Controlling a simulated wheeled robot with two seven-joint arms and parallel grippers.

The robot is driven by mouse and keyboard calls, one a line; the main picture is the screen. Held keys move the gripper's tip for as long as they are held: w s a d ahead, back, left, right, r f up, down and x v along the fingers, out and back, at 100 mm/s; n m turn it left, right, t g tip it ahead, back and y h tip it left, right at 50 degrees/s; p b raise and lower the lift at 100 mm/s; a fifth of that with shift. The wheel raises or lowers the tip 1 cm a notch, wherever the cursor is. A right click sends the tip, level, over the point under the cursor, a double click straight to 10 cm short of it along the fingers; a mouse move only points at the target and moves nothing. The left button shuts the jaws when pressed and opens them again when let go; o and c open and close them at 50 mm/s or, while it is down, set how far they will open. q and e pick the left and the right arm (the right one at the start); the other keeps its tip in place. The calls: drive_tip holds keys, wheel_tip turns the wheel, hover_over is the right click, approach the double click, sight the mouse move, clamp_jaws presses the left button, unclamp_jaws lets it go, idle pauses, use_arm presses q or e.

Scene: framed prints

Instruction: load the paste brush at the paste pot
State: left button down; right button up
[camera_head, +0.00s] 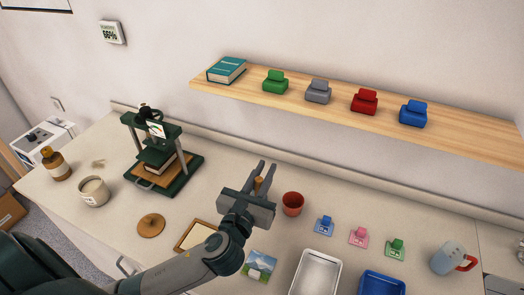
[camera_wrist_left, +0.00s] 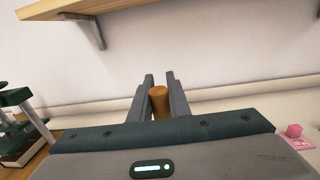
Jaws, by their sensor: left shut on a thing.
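My left gripper (camera_head: 267,167) reaches over the middle of the counter, beside the small red cup (camera_head: 292,204). It is shut on the paste brush, whose wooden handle (camera_head: 258,185) shows between its fingers. The handle also shows between the fingers in the left wrist view (camera_wrist_left: 159,101); the bristles are hidden. The paste pot (camera_head: 93,191), a pale open jar with cream-coloured contents, stands at the left of the counter, well away from the gripper. A round brown lid with a knob (camera_head: 151,225) lies to its right. My right gripper is out of view.
A green press (camera_head: 165,160) stands between pot and gripper. A brown bottle (camera_head: 56,166) is behind the pot. A wooden frame (camera_head: 194,236) and a landscape print (camera_head: 260,264) lie near my arm. A shelf (camera_head: 300,103) with stamps overhangs the back; trays and a mug (camera_head: 447,257) are right.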

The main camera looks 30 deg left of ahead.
use_arm(q)
drive_tip(key=s+d+f+m+h+b, duration=0.1)
drive_tip(key=s+d, duration=0.3)
drive_tip(key=s, duration=0.5)
drive_tip(key=shift+f+h+b, duration=0.4)
drive_tip(key=shift+f+b, duration=0.35)
drive_tip(key=shift+f, duration=0.05)
drive_tip(key=shift+a, duration=0.1)
